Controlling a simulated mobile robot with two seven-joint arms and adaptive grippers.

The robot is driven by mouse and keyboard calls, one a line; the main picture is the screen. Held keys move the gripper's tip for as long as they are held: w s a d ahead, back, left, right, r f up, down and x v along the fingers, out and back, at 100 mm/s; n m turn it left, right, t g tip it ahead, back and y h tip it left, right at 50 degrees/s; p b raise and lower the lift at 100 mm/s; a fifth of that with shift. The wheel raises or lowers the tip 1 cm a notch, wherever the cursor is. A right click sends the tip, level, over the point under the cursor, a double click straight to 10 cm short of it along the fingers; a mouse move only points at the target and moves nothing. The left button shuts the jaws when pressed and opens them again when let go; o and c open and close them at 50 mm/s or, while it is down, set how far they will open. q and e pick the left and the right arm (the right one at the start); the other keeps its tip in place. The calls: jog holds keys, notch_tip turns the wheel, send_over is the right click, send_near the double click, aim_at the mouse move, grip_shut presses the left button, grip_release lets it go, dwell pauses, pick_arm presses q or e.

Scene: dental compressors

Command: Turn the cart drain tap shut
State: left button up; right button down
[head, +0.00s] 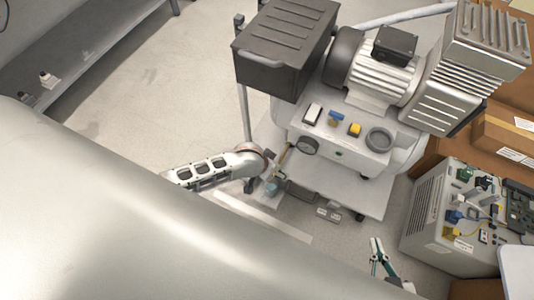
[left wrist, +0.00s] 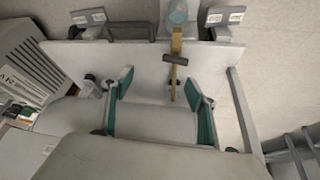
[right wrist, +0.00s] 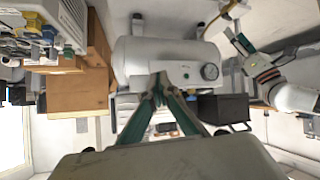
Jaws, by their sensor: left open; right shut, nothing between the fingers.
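The cart drain tap shows in the left wrist view as a brass pipe (left wrist: 176,45) with a dark bar handle (left wrist: 175,60) lying across it. The pipe leads to a blue-grey cup (left wrist: 178,12). In the head view the brass pipe (head: 284,159) is at the cart's front left, above the cup (head: 271,187). My left gripper (left wrist: 158,80) is open and empty, the handle showing just past its fingertips, nearer the right finger. It also shows beside the tank in the right wrist view (right wrist: 240,45). My right gripper (head: 377,258) is shut and empty, apart from the cart.
The cart carries a white tank with a gauge (head: 308,146), a motor (head: 373,75) and a dark box (head: 284,50). A grey unit (head: 440,215) with small parts on top stands at right, near cardboard boxes (head: 505,135). Open floor (head: 180,80) lies left of the cart.

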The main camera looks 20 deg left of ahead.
pick_arm(q)
jog(key=shift+g+y, duration=0.3)
jog(key=shift+y, duration=0.1)
jog(key=w+f+b, duration=0.1)
jog(key=f, duration=0.1)
jog(key=a+f+b, duration=0.1)
jog(key=f, duration=0.2)
jog(key=w+a+f+b, duration=0.1)
jog(key=f+b, duration=0.1)
jog(key=f, duration=0.1)
jog(key=shift+w+f, duration=0.1)
jog(key=shift+w, duration=0.25)
jog(key=shift+w+f+b, duration=0.3)
jog(key=shift+w+f, duration=0.05)
jog(key=shift+w, duration=0.05)
jog(key=shift+w+r, duration=0.15)
jog(key=shift+w, duration=0.05)
pick_arm(e)
jog(key=a, duration=0.2)
jog(key=shift+w+a, duration=0.3)
jog(key=shift+w, duration=0.1)
pick_arm(q)
jog(key=c, duration=1.1)
